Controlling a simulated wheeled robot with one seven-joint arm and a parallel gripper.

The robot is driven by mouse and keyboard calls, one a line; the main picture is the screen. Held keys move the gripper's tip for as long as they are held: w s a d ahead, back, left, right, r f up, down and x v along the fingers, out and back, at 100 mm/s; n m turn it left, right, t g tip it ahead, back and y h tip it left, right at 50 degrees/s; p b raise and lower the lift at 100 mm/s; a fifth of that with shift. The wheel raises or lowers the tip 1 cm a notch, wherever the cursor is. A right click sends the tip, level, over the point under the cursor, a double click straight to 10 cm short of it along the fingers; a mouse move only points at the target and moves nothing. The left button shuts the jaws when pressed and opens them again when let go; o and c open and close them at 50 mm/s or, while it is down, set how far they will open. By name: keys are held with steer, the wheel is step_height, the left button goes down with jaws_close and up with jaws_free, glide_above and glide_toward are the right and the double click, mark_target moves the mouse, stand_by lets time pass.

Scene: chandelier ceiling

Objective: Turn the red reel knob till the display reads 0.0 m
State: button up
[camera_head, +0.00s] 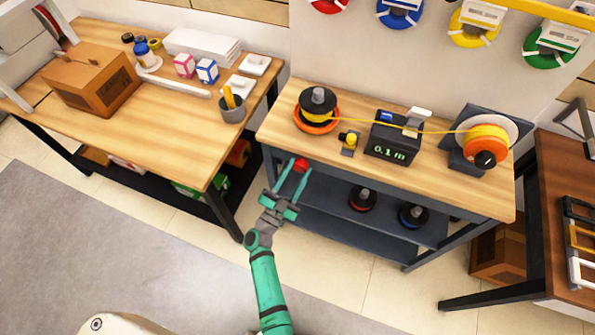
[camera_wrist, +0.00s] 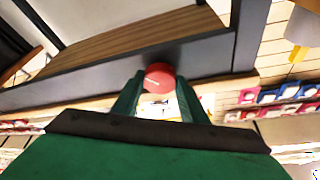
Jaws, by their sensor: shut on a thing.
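The red reel knob (camera_head: 301,164) sits at the front edge of the wooden workbench, between my fingertips. My gripper (camera_head: 295,170) is shut on it, coming from below and in front. In the wrist view the round red knob (camera_wrist: 159,77) shows between the two green fingers of my gripper (camera_wrist: 157,92), with a small pale mark on its left side. The display (camera_head: 390,152) on the black meter box reads 0.1 m. A yellow line runs from the black-flanged spool (camera_head: 318,105) on the left, past the meter, to the orange and yellow reel (camera_head: 487,145) on the right.
A small yellow-topped fitting (camera_head: 350,142) stands left of the meter. Dark spools (camera_head: 362,199) sit on the lower shelf. A left table (camera_head: 150,115) holds a cardboard box (camera_head: 92,80) and a grey cup (camera_head: 231,108). The floor in front is clear.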

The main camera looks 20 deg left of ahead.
steer(key=m+g+h, duration=0.1)
steer(key=m, duration=0.2)
steer(key=m+g+h, duration=0.1)
steer(key=m, duration=0.3)
steer(key=shift+a+m, duration=0.15)
steer(key=shift+m, duration=0.15)
steer(key=shift+h, duration=0.4)
steer(key=o, duration=1)
steer(key=shift+r, duration=0.1)
steer(key=shift+o, duration=0.2)
